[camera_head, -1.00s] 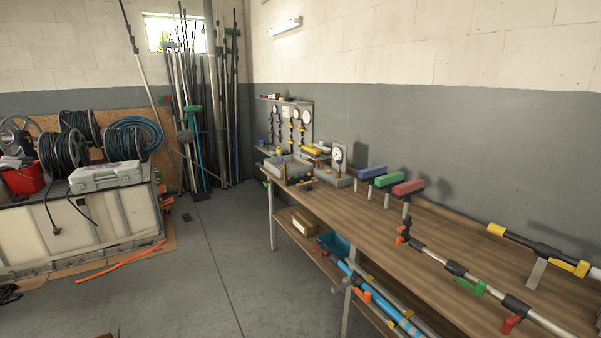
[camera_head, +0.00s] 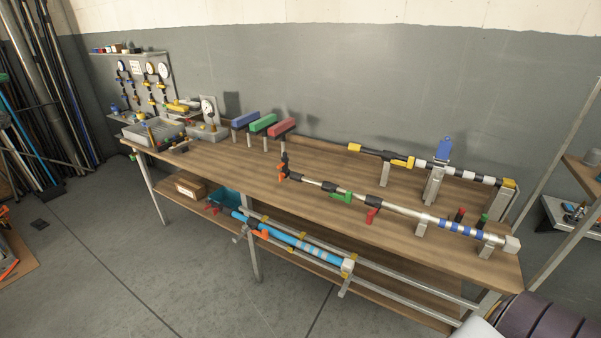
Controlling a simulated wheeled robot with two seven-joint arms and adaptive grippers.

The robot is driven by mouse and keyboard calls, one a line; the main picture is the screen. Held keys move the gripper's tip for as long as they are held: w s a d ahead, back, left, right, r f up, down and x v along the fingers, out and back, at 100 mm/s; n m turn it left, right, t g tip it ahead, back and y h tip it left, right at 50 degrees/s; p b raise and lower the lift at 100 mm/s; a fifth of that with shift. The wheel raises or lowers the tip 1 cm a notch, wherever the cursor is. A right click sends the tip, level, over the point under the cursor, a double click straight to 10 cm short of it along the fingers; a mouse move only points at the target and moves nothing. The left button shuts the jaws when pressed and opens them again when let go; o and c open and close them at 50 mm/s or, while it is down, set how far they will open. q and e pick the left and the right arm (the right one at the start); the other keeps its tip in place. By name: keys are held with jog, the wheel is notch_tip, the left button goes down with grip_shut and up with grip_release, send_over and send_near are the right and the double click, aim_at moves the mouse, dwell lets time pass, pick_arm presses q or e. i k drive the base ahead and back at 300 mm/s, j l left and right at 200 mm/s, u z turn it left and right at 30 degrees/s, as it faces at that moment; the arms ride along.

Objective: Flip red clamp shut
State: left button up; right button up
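A red clamp (camera_head: 372,215) sits on the long silver pole near the front of the workbench, with its small lever hanging down and toward the front. A green clamp (camera_head: 341,197) is on the same pole to its left, and an orange one (camera_head: 282,172) is at the pole's left end. The pole (camera_head: 405,211) rests on metal stands on the wooden workbench (camera_head: 325,225). Whether the red clamp is open or shut is too small to tell. Neither of my grippers shows in the head view.
A second pole with yellow clamps (camera_head: 402,161) stands behind. Blue, green and red blocks (camera_head: 281,127) stand on posts at the middle. Gauges and trays (camera_head: 152,131) fill the bench's left end. A lower shelf holds a blue pole (camera_head: 290,240). Floor in front (camera_head: 200,270) is clear.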

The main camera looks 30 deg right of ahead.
aim_at(371, 213)
jog(key=k+l+z, duration=0.1)
jog(key=z, duration=1.35)
